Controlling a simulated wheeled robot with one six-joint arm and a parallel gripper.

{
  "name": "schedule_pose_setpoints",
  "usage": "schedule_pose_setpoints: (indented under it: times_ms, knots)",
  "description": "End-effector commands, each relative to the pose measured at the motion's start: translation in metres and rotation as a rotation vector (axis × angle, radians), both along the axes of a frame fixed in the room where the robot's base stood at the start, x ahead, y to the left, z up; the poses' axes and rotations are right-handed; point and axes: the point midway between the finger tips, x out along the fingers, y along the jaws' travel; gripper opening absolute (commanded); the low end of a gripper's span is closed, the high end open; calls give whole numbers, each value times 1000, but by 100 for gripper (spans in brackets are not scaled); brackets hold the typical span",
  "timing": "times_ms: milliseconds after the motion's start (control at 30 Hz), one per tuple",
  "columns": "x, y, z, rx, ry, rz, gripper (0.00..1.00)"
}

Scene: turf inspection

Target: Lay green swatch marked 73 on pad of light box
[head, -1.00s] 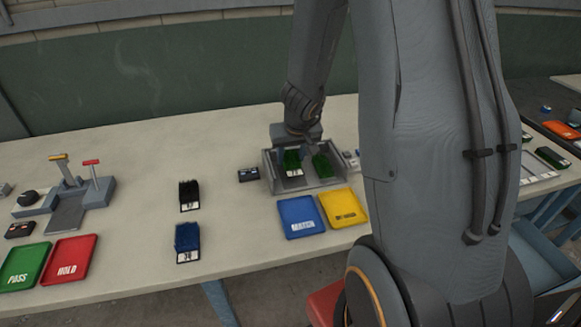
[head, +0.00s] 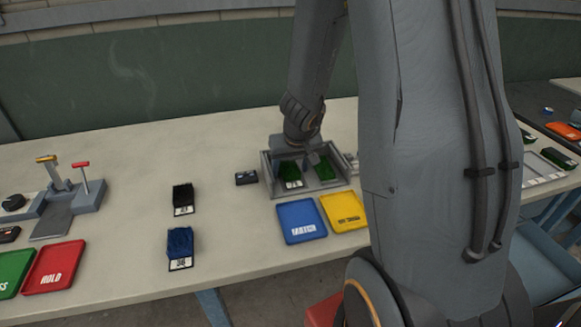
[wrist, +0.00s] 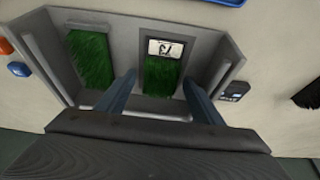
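The green swatch marked 73 (wrist: 163,75) lies on the right-hand pad of the grey light box (wrist: 211,62) in the wrist view, its white label upside down. In the head view it is the left of two green swatches (head: 290,174) in the light box (head: 346,186). My gripper (wrist: 160,80) is over it, with its two blue-grey fingers apart, one on each side. A gap shows beside the left finger. The second green swatch (wrist: 91,60) lies in the left bay in the wrist view. My gripper (head: 302,160) reaches down into the box in the head view.
Blue (head: 301,222) and yellow (head: 343,212) trays stand in front of the light box. A small black device (head: 246,178) is left of it. Black (head: 183,198) and blue (head: 180,245) swatch stacks stand further left. A red HOLD tray (head: 54,267) is at far left.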

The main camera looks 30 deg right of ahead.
Motion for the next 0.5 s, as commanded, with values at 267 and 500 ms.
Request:
schedule_pose_setpoints:
  times_ms: [267, 500]
  knots:
    - [0, 0, 1, 0, 0, 0, 61]
    - [-6, 1, 20, -1, 0, 2, 61]
